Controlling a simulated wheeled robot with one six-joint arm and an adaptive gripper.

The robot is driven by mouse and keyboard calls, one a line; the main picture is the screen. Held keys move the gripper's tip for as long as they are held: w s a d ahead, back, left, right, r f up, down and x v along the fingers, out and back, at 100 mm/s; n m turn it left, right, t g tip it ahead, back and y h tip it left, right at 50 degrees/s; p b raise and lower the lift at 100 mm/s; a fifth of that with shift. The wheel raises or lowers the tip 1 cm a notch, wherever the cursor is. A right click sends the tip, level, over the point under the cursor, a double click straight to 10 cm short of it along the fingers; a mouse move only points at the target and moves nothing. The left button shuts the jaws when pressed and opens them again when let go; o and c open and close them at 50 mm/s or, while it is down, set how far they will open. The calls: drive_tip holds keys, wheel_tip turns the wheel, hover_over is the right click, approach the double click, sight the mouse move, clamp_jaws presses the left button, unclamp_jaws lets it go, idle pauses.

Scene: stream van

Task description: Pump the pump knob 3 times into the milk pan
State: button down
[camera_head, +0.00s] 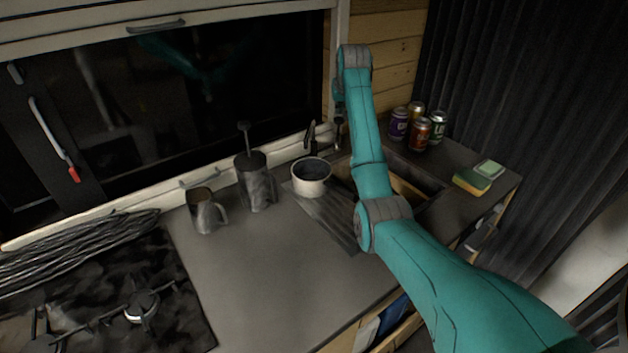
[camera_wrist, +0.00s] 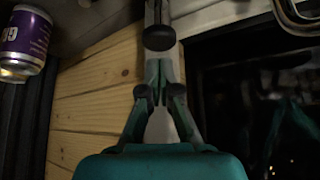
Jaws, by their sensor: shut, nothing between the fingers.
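The milk pan (camera_head: 312,187) is a small pale pot with a dark inside. It stands on the ridged drainboard left of the sink, upright, and its inside looks empty. In the wrist view a dark round knob (camera_wrist: 158,38), which looks like the pump knob, sits just beyond my fingertips on a pale upright stem. My gripper (camera_wrist: 158,72) is shut and empty, its fingers together and pointing at the knob. I cannot tell if they touch it. In the head view my gripper (camera_head: 338,110) hangs behind the pan by the wall, partly hidden by my arm.
A French press (camera_head: 257,188) with its plunger up and a metal mug (camera_head: 205,214) stand left of the pan. Several cans (camera_head: 398,124) and sponges (camera_head: 472,181) are right of the sink (camera_head: 420,187). A stove (camera_head: 110,300) is at left. The front counter (camera_head: 270,275) is clear.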

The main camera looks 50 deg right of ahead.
sight(340, 121)
drive_tip(key=shift+f, duration=0.25)
idle(0.4)
drive_tip(key=shift+f, duration=2.3)
drive_tip(key=shift+r, duration=2.5)
drive_tip(key=shift+f, duration=0.25)
drive_tip(key=shift+f, duration=2.3)
drive_tip(key=shift+r, duration=2.55)
